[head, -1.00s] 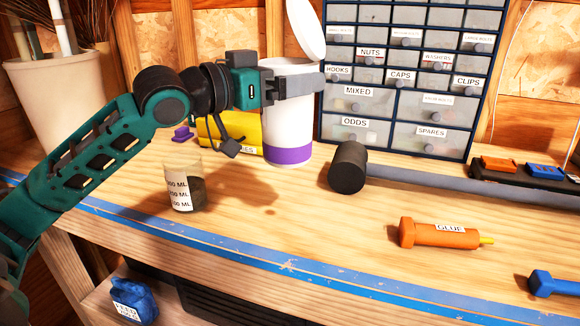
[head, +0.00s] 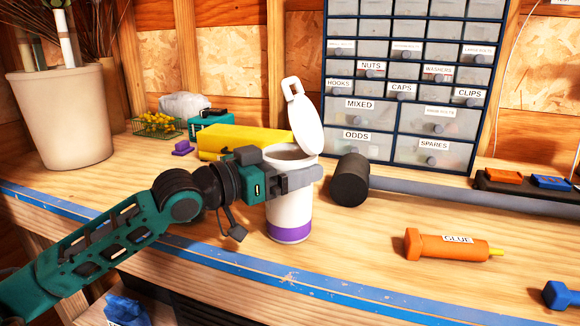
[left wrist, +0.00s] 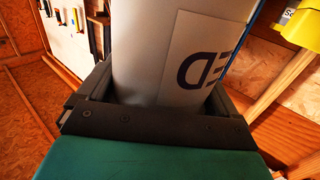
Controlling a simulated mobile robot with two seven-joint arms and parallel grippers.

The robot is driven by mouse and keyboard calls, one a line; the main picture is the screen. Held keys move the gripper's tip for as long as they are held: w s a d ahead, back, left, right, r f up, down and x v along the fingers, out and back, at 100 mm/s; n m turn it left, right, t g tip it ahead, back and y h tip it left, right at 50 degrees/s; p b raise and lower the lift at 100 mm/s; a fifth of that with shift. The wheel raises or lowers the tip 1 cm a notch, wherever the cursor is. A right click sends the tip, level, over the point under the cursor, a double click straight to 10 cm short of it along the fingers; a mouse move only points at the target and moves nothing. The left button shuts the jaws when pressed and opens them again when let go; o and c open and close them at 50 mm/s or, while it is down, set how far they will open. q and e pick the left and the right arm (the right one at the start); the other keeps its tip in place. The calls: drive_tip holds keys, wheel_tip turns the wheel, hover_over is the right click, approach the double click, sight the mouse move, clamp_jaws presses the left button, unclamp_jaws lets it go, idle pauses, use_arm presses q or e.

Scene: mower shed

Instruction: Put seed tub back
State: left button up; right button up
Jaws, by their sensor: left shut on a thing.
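The seed tub (head: 290,212) is a white cylinder with a purple band near its base and its white lid tipped up and open. My left gripper (head: 296,181) is shut around the upper part of the tub, which is upright over the front part of the bench. I cannot tell whether its base touches the wood. In the left wrist view the tub's pale wall (left wrist: 150,60) fills the space between the fingers, with the letters "ED" on its label. My right gripper is not in view.
A dark cylinder (head: 350,180) lies just right of the tub at the end of a grey bar. A yellow case (head: 240,138) and a purple block (head: 182,148) are behind. The drawer cabinet (head: 400,146) stands at the back.

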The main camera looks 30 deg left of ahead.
use_arm(q)
drive_tip(key=shift+r, duration=0.1)
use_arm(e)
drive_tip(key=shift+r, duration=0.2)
use_arm(q)
drive_tip(key=o, duration=1.4)
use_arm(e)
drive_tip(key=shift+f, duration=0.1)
use_arm(q)
drive_tip(key=shift+s, duration=0.1)
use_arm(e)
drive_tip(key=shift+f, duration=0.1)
use_arm(q)
drive_tip(key=shift+s+a, duration=0.15)
drive_tip(key=shift+s, duration=0.05)
drive_tip(key=b+v, duration=0.2)
drive_tip(key=v, duration=0.9)
drive_tip(key=shift+s, duration=0.15)
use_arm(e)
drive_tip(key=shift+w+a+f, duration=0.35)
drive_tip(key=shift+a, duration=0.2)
